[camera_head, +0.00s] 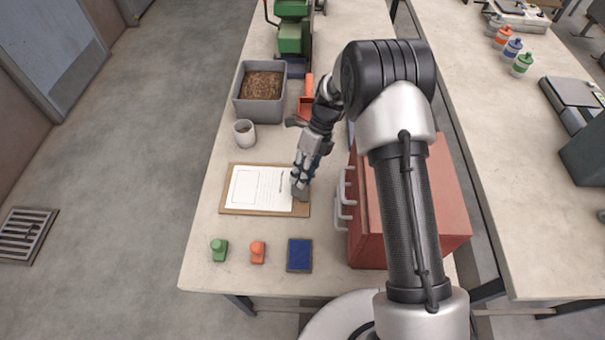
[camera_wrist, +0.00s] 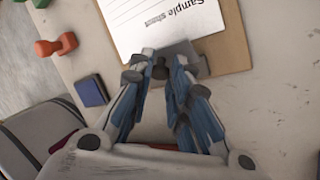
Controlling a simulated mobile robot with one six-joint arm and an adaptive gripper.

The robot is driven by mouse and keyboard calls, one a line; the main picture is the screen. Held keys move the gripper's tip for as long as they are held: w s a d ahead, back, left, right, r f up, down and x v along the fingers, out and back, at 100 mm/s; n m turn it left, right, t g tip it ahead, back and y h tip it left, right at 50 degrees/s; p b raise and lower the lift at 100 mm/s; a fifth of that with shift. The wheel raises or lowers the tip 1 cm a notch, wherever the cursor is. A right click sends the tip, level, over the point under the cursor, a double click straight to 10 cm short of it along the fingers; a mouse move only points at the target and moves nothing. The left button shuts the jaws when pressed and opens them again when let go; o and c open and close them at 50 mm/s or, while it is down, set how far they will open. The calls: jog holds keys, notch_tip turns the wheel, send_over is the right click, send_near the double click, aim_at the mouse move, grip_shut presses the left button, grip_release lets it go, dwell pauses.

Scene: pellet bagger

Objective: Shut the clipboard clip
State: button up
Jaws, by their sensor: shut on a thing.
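The clipboard (camera_head: 264,212) lies flat on the table with a white sheet (camera_head: 259,189) on it. In the wrist view the clipboard (camera_wrist: 238,55) has its sheet headed "Sample Sheet" (camera_wrist: 160,20). The grey metal clip (camera_wrist: 190,52) is at the board's edge nearest my gripper. My gripper (camera_head: 300,183) is over the clip end, at the board's right side in the head view. In the wrist view my gripper (camera_wrist: 163,68) has its fingertips closed in around a small dark part of the clip. The fingers hide part of the clip, so its exact angle cannot be told.
A red drawer cabinet (camera_head: 440,200) with grey handles stands just right of the clipboard. A cup (camera_head: 244,133) and a grey bin (camera_head: 245,108) of pellets stand behind it. A green stamp (camera_head: 219,250), an orange stamp (camera_head: 258,252) and a blue pad (camera_head: 299,255) lie in front.

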jog(key=shift+a+p, duration=0.1)
jog(key=shift+p, duration=0.2)
grip_shut()
jog(key=shift+a+r+h+p, duration=0.15)
jog(key=shift+a+h+p, duration=0.1)
jog(key=shift+h+p, duration=0.35)
jog(key=shift+a+h+p, duration=0.35)
jog(key=shift+h+p, duration=0.2)
jog(key=shift+h, duration=0.15)
jog(key=h, duration=0.1)
jog(key=a+f+m+h, duration=0.1)
jog(key=shift+a+h+b, duration=0.15)
jog(key=shift+h+b, duration=0.15)
jog(key=shift+h, duration=0.1)
jog(key=shift+a+f+h+b, duration=0.25)
jog(key=shift+a+h+b, duration=0.05)
jog(key=shift+h+b, duration=0.65)
jog(key=shift+h, duration=0.25)
jog(key=o, duration=0.8)
grip_release()
jog(key=shift+o, duration=0.2)
